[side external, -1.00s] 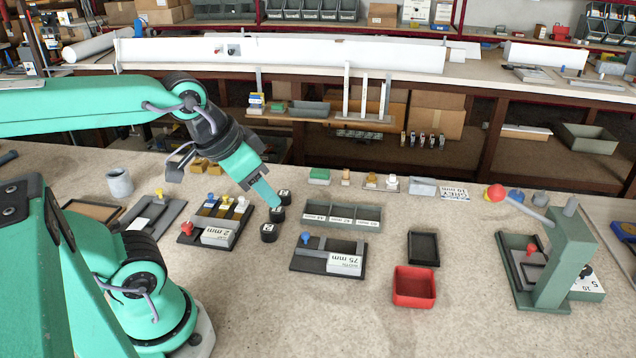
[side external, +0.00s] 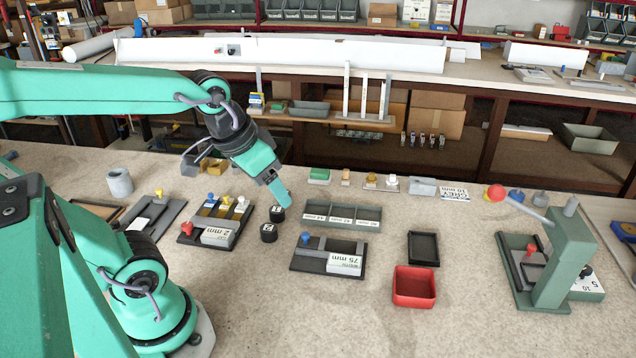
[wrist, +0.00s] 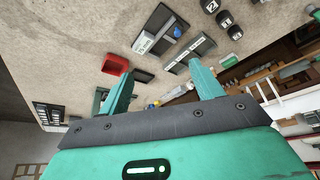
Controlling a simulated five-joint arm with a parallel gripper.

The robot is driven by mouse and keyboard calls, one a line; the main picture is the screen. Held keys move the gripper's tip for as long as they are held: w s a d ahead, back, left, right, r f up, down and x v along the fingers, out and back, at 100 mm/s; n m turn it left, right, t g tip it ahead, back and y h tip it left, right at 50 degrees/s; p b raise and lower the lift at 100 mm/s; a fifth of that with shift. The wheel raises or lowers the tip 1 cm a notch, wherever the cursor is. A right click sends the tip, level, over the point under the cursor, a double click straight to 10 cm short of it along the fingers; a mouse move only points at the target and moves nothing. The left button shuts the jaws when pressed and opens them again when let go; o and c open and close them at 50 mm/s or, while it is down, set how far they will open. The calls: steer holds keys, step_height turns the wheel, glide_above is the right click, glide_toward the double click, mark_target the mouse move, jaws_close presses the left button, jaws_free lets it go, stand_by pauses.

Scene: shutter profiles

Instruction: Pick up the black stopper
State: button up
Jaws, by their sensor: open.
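Several black cylindrical pieces with white number marks stand in a row on the bench; I cannot tell which is the stopper. In the side view the middle one (side external: 277,213) and the nearest one (side external: 268,232) show, while my finger hides the farthest. The wrist view shows three: one marked 2 (wrist: 224,18), one marked 1 (wrist: 234,32) and one cut by the top edge (wrist: 210,5). My gripper (side external: 284,202) is above the far end of the row, pointing down. Its two fingers (wrist: 165,78) are apart with nothing between them.
Left of the row is a rack with coloured knobs (side external: 217,222). Right of it are a grey three-part tray (side external: 341,229), a 75 mm holder with a blue knob (side external: 328,262), a black tray (side external: 424,261) and a red bin (side external: 414,300).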

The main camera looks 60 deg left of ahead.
steer(key=w+a+f+n+g, duration=0.3)
steer(key=w+a+f, duration=0.2)
steer(key=a+f, duration=0.15)
steer(key=n+g, duration=0.2)
glide_above(268, 227)
steer(key=f, duration=0.8)
steer(key=shift+d+f, duration=0.2)
steer(key=shift+d, duration=0.1)
steer(key=shift+f, duration=0.1)
steer(key=shift+f, duration=1.3)
steer(key=shift+a+f, duration=0.2)
steer(key=shift+f, duration=2.4)
